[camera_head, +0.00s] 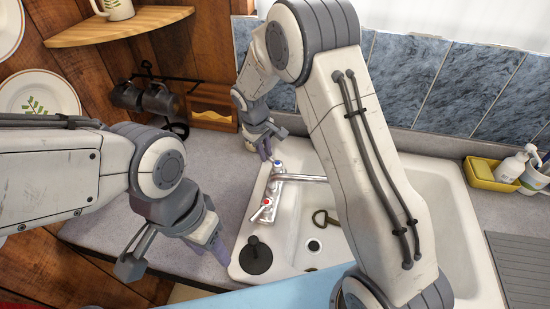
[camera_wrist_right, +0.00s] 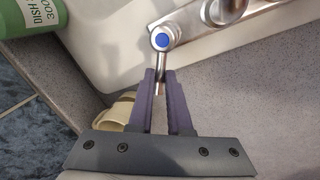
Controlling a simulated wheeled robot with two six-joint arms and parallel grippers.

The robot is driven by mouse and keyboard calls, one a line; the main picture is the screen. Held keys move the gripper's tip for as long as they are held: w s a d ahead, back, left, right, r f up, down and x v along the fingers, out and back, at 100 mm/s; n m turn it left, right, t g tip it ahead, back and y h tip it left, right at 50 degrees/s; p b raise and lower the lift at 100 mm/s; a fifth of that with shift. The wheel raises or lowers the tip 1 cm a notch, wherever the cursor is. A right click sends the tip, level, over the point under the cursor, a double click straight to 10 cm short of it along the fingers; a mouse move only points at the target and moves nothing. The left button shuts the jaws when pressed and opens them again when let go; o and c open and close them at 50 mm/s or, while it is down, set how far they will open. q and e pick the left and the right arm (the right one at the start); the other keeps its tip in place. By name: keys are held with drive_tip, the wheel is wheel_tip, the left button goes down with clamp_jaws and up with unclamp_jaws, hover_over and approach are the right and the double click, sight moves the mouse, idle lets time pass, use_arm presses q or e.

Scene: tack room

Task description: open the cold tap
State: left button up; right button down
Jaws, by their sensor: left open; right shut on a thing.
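The cold tap, marked by a blue dot, shows in the right wrist view (camera_wrist_right: 162,40), with its thin metal lever pointing down between my fingers. In the head view the cold tap (camera_head: 278,164) is at the far end of the chrome mixer, whose spout (camera_head: 305,178) reaches over the sink. The hot tap (camera_head: 266,203) with a red mark is at the near end. My right gripper (camera_wrist_right: 160,82) is shut on the cold tap's lever; it also shows in the head view (camera_head: 266,148). My left gripper (camera_head: 174,254) is open and empty, left of the sink.
The white sink (camera_head: 285,250) has a black plug (camera_head: 255,255) on its near left corner. Dark mugs (camera_head: 160,100) hang from a rack at the left wall. A yellow caddy (camera_head: 493,174) stands at the right. A green dish-soap bottle (camera_wrist_right: 30,15) is near my right gripper.

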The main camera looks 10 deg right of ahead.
drive_tip(key=m, duration=0.2)
drive_tip(key=d+m+b, duration=0.1)
drive_tip(key=shift+w+d+m+g, duration=0.1)
drive_tip(key=shift+w+m+g, duration=0.2)
drive_tip(key=shift+w+m, duration=0.1)
drive_tip(key=shift+w+d+m+g+b, duration=0.1)
drive_tip(key=shift+d+m+g+b, duration=0.2)
drive_tip(key=shift+m, duration=0.6)
drive_tip(key=shift+d+m+g+b, duration=0.1)
drive_tip(key=shift+d+m, duration=0.3)
drive_tip(key=shift+m, duration=0.5)
drive_tip(key=c, duration=0.9)
unclamp_jaws()
drive_tip(key=shift+o, duration=0.2)
drive_tip(key=shift+r, duration=0.1)
drive_tip(key=shift+r, duration=0.35)
wheel_tip(320, 180, up, 9)
drive_tip(key=a+b, duration=0.2)
drive_tip(key=shift+r, duration=0.2)
